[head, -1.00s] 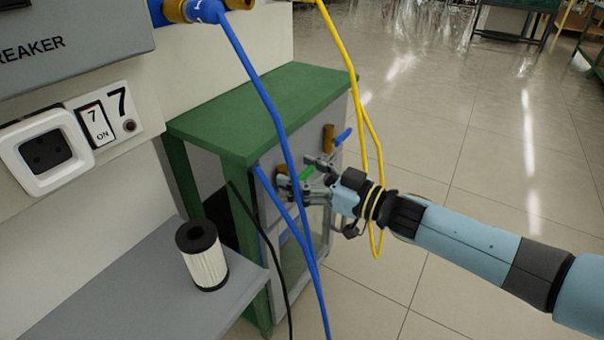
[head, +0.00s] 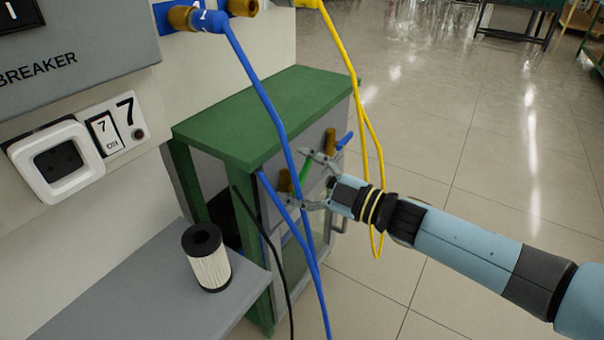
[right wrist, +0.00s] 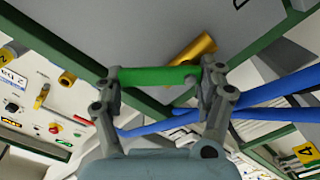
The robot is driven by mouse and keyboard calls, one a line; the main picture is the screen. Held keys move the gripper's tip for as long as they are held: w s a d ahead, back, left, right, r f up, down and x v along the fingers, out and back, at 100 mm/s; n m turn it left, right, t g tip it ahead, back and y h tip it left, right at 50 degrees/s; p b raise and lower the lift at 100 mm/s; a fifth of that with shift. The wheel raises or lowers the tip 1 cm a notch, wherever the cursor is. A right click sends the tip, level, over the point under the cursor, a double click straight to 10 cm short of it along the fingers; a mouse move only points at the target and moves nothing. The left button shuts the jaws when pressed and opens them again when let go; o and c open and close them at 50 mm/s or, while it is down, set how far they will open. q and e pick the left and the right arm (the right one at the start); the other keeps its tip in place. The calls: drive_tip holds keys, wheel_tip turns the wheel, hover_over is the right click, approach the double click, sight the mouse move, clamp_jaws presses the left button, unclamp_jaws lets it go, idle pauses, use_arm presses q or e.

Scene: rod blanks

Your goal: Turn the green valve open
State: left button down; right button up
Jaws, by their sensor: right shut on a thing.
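The green valve's handle (head: 305,168) shows on the front of the grey cabinet, partly behind the fingers. Its brass body (head: 285,180) is beside it. My right gripper (head: 300,178) is shut on the green handle. In the right wrist view the green handle (right wrist: 152,75) spans between the two fingers, with the brass body (right wrist: 192,48) behind it. My left gripper is not in view.
A blue-handled valve (head: 344,140) sits close by on the right. A blue hose (head: 262,95) and a yellow hose (head: 352,80) hang near my right gripper. A filter cartridge (head: 208,262) stands on the grey shelf (head: 140,310).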

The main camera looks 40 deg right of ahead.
drive_tip(key=n, duration=0.3)
drive_tip(key=shift+s+a+n, duration=0.25)
drive_tip(key=shift+a+n, duration=0.15)
drive_tip(key=n, duration=0.2)
drive_tip(key=a+n+b, duration=0.1)
drive_tip(key=n, duration=0.1)
drive_tip(key=shift+s, duration=0.2)
drive_tip(key=shift+n, duration=0.5)
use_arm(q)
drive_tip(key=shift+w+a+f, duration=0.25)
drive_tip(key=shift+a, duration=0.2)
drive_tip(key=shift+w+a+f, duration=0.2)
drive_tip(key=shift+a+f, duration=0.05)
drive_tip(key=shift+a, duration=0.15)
use_arm(e)
drive_tip(key=shift+a, duration=0.1)
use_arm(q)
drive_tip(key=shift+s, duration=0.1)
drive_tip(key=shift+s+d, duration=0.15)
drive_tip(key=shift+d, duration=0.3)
use_arm(e)
drive_tip(key=shift+n, duration=0.3)
